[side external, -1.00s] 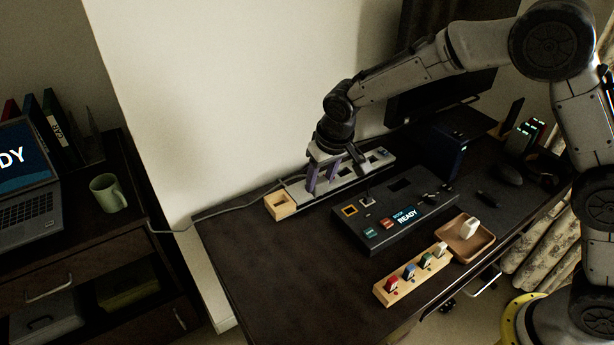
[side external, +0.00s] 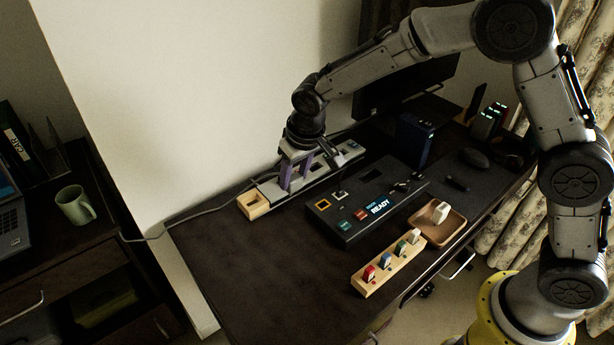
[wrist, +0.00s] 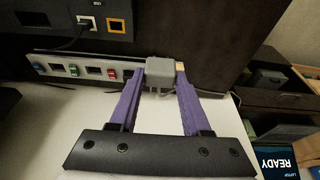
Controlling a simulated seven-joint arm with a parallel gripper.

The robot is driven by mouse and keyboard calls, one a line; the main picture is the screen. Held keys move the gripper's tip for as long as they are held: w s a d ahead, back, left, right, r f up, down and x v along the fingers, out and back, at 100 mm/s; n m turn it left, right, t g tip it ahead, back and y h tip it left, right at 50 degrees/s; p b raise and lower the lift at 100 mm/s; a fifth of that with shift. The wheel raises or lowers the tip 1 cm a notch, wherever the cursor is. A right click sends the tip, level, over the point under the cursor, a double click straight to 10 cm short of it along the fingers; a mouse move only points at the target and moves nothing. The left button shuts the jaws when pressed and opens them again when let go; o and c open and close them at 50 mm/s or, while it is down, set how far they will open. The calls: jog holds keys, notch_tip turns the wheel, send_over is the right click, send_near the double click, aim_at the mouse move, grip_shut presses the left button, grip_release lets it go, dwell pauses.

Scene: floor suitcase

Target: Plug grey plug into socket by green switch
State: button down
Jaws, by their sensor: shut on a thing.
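My gripper (side external: 294,180) has purple fingers and is over the near-left part of the pale power strip (side external: 318,184). In the wrist view my gripper (wrist: 160,77) is shut on the grey plug (wrist: 159,70), a blocky piece with a cord behind it. The plug overlaps the strip's end beside a small wooden piece; I cannot tell whether it touches the strip.
A black console (side external: 345,238) with a READY screen lies in front of the strip. A wooden rack (side external: 362,287) with several coloured plugs and a wooden tray (side external: 457,232) with a white piece stand nearer. An open wooden box (side external: 253,205) adjoins the strip. The left tabletop is clear.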

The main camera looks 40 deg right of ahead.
jog(key=shift+a+f+n, duration=0.1)
jog(key=shift+n, duration=0.5)
jog(key=d+m, duration=0.1)
jog(key=d, duration=1.6)
jog(key=w+f, duration=0.3)
jog(key=w, duration=0.1)
jog(key=w+f, duration=0.3)
jog(key=w, duration=0.1)
jog(key=w+f, duration=0.3)
jog(key=w, duration=0.2)
jog(key=shift+d+f, duration=0.1)
jog(key=shift+d, duration=0.2)
jog(key=shift+s+x, duration=0.15)
jog(key=shift+x, duration=0.65)
jog(key=shift+s+x, duration=0.1)
jog(key=shift+x, duration=0.75)
jog(key=shift+f, duration=0.2)
jog(key=c, duration=0.6)
grip_release()
jog(key=shift+c, duration=0.2)
